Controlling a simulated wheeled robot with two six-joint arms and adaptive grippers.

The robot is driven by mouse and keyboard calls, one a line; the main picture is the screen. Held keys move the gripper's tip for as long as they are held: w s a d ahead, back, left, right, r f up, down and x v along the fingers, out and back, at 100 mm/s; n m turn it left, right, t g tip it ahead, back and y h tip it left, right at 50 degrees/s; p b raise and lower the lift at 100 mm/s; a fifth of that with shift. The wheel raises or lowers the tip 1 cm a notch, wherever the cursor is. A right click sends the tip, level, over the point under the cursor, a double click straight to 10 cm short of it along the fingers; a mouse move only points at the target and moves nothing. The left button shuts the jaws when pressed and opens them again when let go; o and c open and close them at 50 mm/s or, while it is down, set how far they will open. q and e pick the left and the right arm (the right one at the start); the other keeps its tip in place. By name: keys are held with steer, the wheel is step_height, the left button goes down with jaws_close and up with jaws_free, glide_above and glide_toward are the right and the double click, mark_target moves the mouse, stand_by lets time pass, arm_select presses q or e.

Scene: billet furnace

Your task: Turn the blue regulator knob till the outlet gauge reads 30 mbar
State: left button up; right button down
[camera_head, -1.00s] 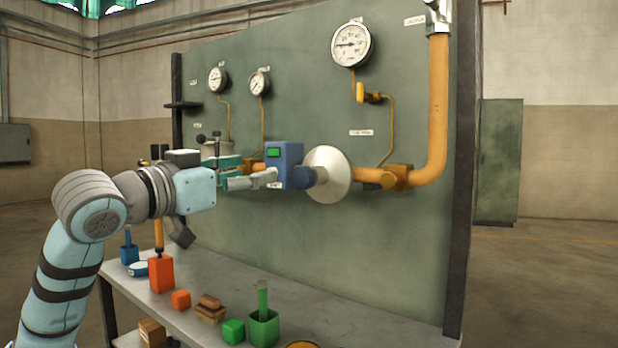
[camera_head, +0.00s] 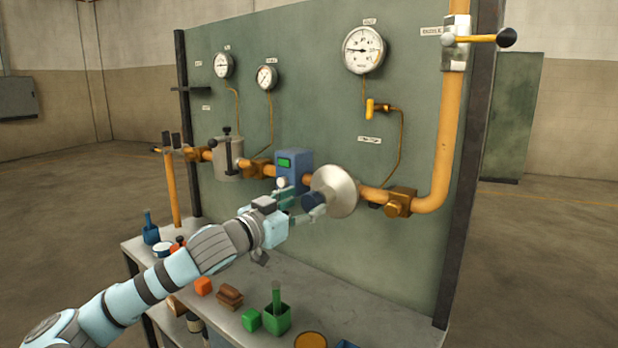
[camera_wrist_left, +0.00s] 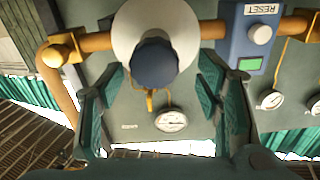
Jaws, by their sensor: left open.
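The blue regulator knob (camera_head: 312,200) sticks out from the white regulator disc (camera_head: 340,191) on the orange pipe. My left gripper (camera_head: 301,207) is open right at the knob. In the left wrist view the dark blue knob (camera_wrist_left: 155,62) lies between the spread teal fingers of my left gripper (camera_wrist_left: 160,84), with gaps on both sides. The large upper gauge (camera_head: 363,50), apparently the outlet gauge, has its needle pointing left; its numbers are too small to read. It also shows in the left wrist view (camera_wrist_left: 171,121). My right gripper is not in view.
A blue box with a green display (camera_head: 291,168) sits on the pipe just left of the disc. A bench (camera_head: 365,312) below holds several small blocks and a green holder (camera_head: 277,320). A lever valve (camera_head: 480,40) is at the upper right.

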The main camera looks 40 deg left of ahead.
arm_select(q)
steer(key=shift+w+d+p, duration=0.1)
steer(key=shift+w+p, duration=0.35)
steer(key=shift+w, duration=0.35)
steer(key=shift+w+d+f, duration=0.15)
steer(key=shift+w+f, duration=0.05)
steer(key=shift+w, duration=0.05)
steer(key=c, duration=1.2)
steer(key=shift+o, duration=0.2)
